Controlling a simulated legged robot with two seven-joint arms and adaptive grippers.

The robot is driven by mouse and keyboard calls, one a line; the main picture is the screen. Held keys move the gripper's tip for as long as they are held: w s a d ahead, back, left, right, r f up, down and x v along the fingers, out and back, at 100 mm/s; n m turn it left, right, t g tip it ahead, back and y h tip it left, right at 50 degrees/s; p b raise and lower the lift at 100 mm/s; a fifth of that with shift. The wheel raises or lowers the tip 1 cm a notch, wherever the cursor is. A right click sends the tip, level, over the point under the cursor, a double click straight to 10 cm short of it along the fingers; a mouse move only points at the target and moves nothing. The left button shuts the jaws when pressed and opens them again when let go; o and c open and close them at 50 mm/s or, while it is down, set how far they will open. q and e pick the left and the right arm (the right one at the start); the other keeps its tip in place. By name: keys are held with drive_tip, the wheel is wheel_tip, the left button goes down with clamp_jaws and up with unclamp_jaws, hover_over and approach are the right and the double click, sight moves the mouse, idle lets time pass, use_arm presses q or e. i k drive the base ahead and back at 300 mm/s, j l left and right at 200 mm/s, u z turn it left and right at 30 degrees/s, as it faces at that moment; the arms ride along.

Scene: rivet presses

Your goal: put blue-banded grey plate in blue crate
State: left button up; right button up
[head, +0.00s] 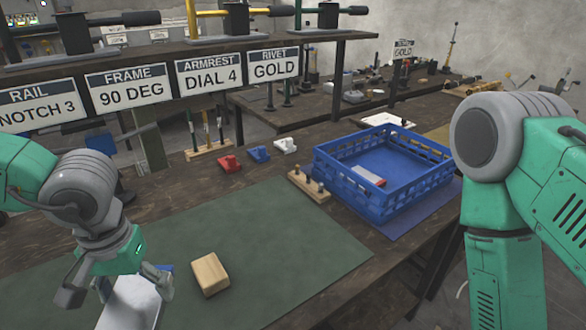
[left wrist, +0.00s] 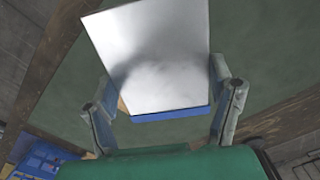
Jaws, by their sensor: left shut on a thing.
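The blue-banded grey plate (head: 128,305) is at the lower left of the head view, a pale flat panel with a bit of blue at its near-gripper edge. My left gripper (head: 118,292) is shut on it, a finger at each side. In the left wrist view the plate (left wrist: 155,55) sits between both fingers, with its blue band (left wrist: 170,114) toward the palm. The blue crate (head: 415,195) stands right of centre on the table, well to the right of the plate, with a small white and red piece inside. My right arm shows at the right, but its gripper is out of view.
A wooden block (head: 209,274) lies on the green mat (head: 290,235) just right of my left gripper. A wooden peg stand (head: 309,187) is beside the crate's left side. Red (head: 230,163), blue (head: 259,154) and white (head: 285,146) small parts lie behind. A signed shelf (head: 200,50) overhangs the back.

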sight(400, 167)
drive_tip(key=i+l, duration=0.1)
drive_tip(key=l, duration=0.35)
drive_tip(key=i+l, duration=0.1)
drive_tip(key=l, duration=0.35)
drive_tip(key=i+l, duration=0.1)
drive_tip(key=l, duration=0.35)
drive_tip(key=i+l, duration=0.15)
drive_tip(key=l, duration=0.35)
drive_tip(key=i+l, duration=0.1)
drive_tip(key=l, duration=0.35)
drive_tip(key=i+l, duration=0.1)
drive_tip(key=l, duration=0.35)
drive_tip(key=i+l, duration=0.1)
drive_tip(key=l, duration=0.35)
drive_tip(key=i+l, duration=0.1)
drive_tip(key=l, duration=0.35)
drive_tip(key=i, duration=0.5)
